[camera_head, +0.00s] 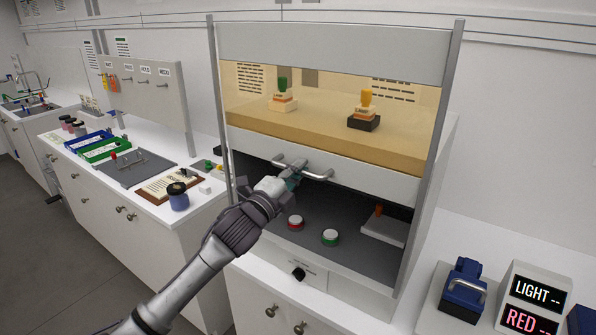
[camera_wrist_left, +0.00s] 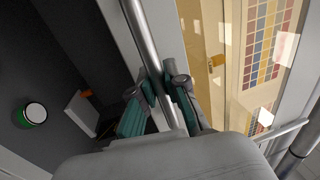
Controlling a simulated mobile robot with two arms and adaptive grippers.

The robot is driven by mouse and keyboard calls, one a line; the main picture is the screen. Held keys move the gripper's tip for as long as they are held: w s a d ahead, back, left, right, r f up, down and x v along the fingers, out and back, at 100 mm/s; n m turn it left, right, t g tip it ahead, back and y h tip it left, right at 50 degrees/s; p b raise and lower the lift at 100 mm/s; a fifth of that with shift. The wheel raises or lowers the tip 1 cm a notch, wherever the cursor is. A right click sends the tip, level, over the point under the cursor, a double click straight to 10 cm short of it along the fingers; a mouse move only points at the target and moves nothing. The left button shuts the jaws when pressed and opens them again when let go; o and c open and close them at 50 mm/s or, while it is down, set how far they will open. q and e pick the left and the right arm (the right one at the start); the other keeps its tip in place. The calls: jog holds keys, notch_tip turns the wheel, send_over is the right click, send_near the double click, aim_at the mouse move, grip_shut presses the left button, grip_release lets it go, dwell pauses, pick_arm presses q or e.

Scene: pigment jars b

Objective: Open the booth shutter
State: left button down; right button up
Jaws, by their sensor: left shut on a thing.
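The booth shutter (camera_head: 400,183) is a pale-framed panel with a bar handle (camera_head: 318,176) on its lower rail. It stands partly raised between two grey side posts, with a dark gap below it. My left gripper (camera_head: 292,176) is shut on the handle, near the middle of the bar. In the left wrist view, the fingers (camera_wrist_left: 162,90) close around the metal bar (camera_wrist_left: 150,45). The gripper hides part of the handle and lower rail. My right gripper is not in view.
Two stamp-like items, one green-topped (camera_head: 283,95), one orange-topped (camera_head: 364,112), show above. A blue jar (camera_head: 179,200) stands left; a display box (camera_head: 535,292) stands right.

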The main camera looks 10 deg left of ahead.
pick_arm(q)
jog(key=c, duration=1.2)
grip_release()
jog(key=shift+r, duration=0.15)
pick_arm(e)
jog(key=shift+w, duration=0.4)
pick_arm(q)
jog(key=shift+s, duration=0.1)
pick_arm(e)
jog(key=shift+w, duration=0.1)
pick_arm(q)
jog(key=v, duration=1.2)
